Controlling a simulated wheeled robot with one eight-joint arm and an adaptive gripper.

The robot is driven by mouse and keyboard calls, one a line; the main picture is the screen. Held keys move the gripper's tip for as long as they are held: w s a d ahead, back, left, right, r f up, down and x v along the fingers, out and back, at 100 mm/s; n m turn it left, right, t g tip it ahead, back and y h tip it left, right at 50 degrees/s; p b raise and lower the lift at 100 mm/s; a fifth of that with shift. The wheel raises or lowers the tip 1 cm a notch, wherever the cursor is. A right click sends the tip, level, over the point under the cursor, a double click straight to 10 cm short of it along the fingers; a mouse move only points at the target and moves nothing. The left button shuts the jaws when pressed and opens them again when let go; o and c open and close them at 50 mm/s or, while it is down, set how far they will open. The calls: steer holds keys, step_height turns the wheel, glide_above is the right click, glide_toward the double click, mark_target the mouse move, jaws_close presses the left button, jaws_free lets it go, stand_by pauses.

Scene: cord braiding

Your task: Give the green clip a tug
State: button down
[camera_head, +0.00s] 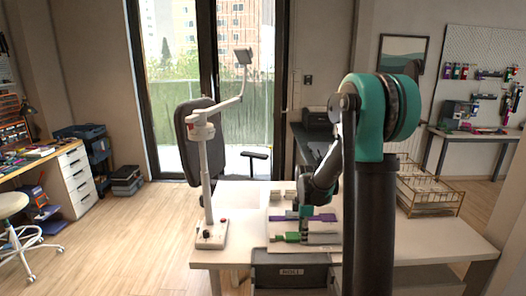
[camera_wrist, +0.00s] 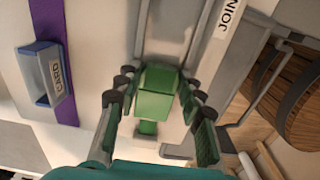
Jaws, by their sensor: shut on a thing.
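The green clip (camera_wrist: 157,92) is a blocky green piece in the middle of the wrist view, between my fingers. My gripper (camera_wrist: 156,100) is shut on it, with a finger on each side. A smaller green block (camera_wrist: 147,129) shows just below the clip, nearer my palm in the picture. In the head view my gripper (camera_head: 305,212) reaches down over the pale board on the white table. A green piece (camera_head: 288,237) shows at the board's front left; the clip itself is hard to make out there.
A purple strip (camera_wrist: 60,75) with a blue-grey piece marked "CARD" (camera_wrist: 50,75) lies to the left. A label reading "JOIN" (camera_wrist: 228,18) and a round brown wooden thing (camera_wrist: 295,90) are to the right. A jointed lamp-like stand (camera_head: 208,190) rises left of the board.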

stand_by(0.4)
steer(key=c, duration=0.9)
jaws_free()
steer(key=shift+o, duration=0.2)
steer(key=o, duration=0.3)
steer(key=shift+r, duration=3)
